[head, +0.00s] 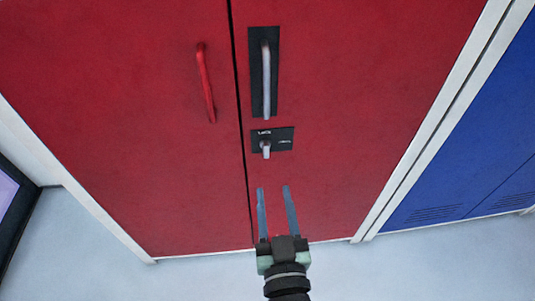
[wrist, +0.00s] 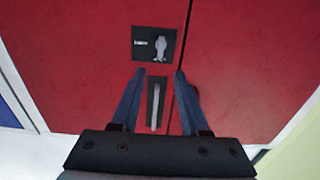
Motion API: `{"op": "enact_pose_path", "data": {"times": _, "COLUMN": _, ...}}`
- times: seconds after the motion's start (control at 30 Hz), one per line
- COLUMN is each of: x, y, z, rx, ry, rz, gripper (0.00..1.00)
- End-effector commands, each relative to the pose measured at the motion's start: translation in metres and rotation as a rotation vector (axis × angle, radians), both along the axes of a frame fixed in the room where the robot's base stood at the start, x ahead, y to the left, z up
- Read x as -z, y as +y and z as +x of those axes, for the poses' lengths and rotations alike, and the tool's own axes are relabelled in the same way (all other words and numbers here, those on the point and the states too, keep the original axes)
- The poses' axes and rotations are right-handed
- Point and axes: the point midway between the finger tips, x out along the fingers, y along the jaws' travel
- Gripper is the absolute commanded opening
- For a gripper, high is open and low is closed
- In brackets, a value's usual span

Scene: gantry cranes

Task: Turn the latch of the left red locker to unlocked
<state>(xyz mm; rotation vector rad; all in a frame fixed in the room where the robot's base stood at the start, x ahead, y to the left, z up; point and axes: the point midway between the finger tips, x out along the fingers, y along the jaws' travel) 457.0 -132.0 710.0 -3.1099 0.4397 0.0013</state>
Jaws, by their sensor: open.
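The red locker (head: 340,80) fills the head view, with two doors parted by a dark seam. Its right door carries a black latch plate (head: 286,134) with a small grey latch lever (head: 266,149), standing roughly upright. In the wrist view, turned about upside down, the latch lever (wrist: 159,48) lies beyond the fingertips. My gripper (head: 273,189) is open and empty, below the latch in the head view. Its fingers also show in the wrist view (wrist: 159,73), apart from the lever.
A grey bar handle (head: 266,80) on a black plate stands above the latch. A red handle (head: 205,82) is on the left door. A blue locker (head: 470,150) stands at the right, and a dark-framed screen (head: 12,210) at the left. The pale floor is clear.

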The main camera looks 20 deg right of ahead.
Motion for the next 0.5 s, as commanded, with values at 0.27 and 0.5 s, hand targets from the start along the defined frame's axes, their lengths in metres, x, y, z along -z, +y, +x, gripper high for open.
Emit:
{"op": "enact_pose_path", "data": {"times": 0.27, "x": 0.000, "y": -0.014, "z": 0.046, "rx": 0.001, "ry": -0.005, "rz": -0.001, "gripper": 0.45}}
{"op": "enact_pose_path", "data": {"times": 0.5, "x": -0.001, "y": -0.024, "z": 0.081, "rx": 0.001, "ry": -0.003, "rz": -0.003, "gripper": 0.45}}
